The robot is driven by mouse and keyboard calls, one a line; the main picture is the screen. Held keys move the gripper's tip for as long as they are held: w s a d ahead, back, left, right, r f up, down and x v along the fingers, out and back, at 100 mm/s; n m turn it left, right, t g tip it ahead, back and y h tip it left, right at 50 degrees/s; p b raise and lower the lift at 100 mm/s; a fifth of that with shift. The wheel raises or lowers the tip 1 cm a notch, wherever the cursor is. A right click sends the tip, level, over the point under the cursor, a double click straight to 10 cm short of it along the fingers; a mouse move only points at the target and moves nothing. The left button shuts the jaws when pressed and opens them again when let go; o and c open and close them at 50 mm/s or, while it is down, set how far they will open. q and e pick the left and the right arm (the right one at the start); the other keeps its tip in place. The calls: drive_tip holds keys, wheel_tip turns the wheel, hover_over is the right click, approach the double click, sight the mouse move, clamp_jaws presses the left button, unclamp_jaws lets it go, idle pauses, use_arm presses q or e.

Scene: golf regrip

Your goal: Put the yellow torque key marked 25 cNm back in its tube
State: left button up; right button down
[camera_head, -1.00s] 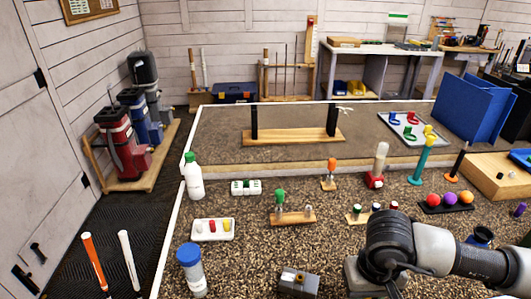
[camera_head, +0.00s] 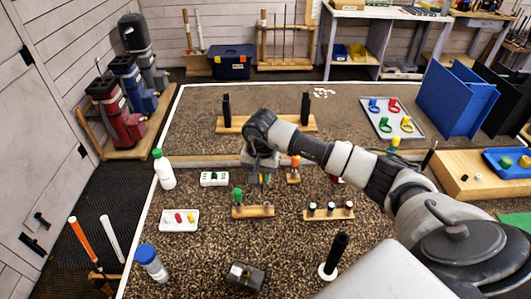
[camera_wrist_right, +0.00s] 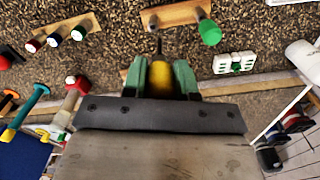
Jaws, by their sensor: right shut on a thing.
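My right gripper (camera_head: 264,178) hangs over the bench, just behind a small wooden stand (camera_head: 255,212). In the right wrist view its green fingers (camera_wrist_right: 161,82) are shut on the yellow handle of the torque key (camera_wrist_right: 161,76). The key's thin dark shaft points away from the gripper, toward the stand (camera_wrist_right: 175,14). A green-handled key (camera_head: 237,195) stands at one end of the stand, and it also shows in the right wrist view (camera_wrist_right: 209,32). A small tube (camera_wrist_right: 151,22) shows at the stand's other end. I cannot read the marking. My left gripper is not in view.
A stand with several capped pieces (camera_head: 329,213) is to the right. A white tray (camera_head: 178,221), a green-and-white box (camera_head: 214,179) and a white bottle (camera_head: 163,170) are to the left.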

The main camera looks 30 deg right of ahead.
drive_tip(key=shift+d+r+m, duration=0.15)
drive_tip(key=shift+d+m, duration=0.25)
drive_tip(key=shift+d, duration=0.25)
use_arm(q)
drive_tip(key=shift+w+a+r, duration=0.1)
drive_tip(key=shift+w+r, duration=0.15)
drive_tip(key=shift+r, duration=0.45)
use_arm(e)
drive_tip(key=shift+w+d+f, duration=0.1)
drive_tip(key=shift+d+f, duration=0.15)
drive_tip(key=shift+d, duration=0.05)
use_arm(q)
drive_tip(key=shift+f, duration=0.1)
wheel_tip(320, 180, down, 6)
drive_tip(key=b, duration=0.5)
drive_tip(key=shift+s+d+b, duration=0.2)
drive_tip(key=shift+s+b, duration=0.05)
drive_tip(key=shift+b, duration=0.15)
use_arm(e)
wheel_tip(320, 180, down, 6)
drive_tip(key=shift+r, duration=0.1)
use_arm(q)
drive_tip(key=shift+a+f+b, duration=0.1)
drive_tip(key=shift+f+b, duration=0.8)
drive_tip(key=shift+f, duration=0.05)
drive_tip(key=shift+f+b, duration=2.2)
use_arm(e)
drive_tip(key=shift+f, duration=2.3)
